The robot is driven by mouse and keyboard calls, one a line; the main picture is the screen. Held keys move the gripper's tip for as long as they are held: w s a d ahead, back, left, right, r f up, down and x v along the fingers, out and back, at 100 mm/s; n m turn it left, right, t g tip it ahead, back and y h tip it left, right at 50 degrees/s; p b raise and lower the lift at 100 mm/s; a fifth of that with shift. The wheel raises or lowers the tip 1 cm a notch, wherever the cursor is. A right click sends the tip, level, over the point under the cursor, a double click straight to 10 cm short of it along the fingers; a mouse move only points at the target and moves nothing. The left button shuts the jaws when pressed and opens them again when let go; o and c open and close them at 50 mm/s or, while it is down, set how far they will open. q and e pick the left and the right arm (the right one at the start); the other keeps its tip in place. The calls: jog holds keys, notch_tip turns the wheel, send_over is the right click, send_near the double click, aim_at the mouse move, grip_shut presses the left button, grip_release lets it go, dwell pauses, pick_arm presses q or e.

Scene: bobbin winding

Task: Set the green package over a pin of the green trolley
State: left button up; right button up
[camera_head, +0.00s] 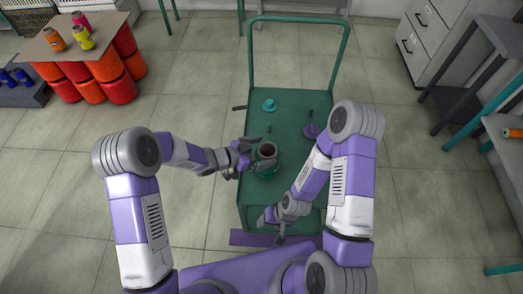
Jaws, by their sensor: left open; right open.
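The green package (268,172) stands upright on the deck of the green trolley (290,100), with its brown tube mouth facing up. I cannot tell whether a pin is inside it. My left gripper (257,151) is open at the package's left side, its fingers close to the tube; contact is unclear. A green-based pin (269,105) stands farther back on the deck. A purple-based pin (311,130) stands to the right, and a short green pin (267,130) shows just behind the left gripper. My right gripper (272,220) is open and empty near the trolley's front edge.
The trolley's tall handle (298,20) rises at its far end. A table (75,45) with several coloured cones over red drums is at the upper left. Drawers (425,35) and dark shelving (465,70) stand right. Floor beside the trolley is clear.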

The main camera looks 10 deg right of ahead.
pick_arm(q)
jog(key=shift+a, duration=0.1)
jog(key=p+v, duration=0.2)
jog(key=v, duration=0.5)
jog(key=shift+a, duration=0.15)
jog(key=shift+s+r, duration=0.1)
jog(key=s+a+f+n+t+y, duration=0.1)
jog(key=s+a+f+n+y, duration=0.15)
jog(key=a+f+n, duration=0.3)
jog(key=s+a+f+n+t+y, duration=0.1)
jog(key=s+a+f+n+y, duration=0.1)
jog(key=a+f+n+y, duration=0.3)
jog(key=s+a+f+n+g, duration=0.2)
jog(key=s+f+n, duration=0.1)
jog(key=s, duration=0.4)
jog(key=s+a+f+n+g+y, duration=0.1)
jog(key=s+f+n+g, duration=0.1)
jog(key=s, duration=0.5)
jog(key=shift+s+a+f+n+g, duration=0.2)
jog(key=shift+a+f+n+g, duration=0.35)
jog(key=shift+n, duration=0.7)
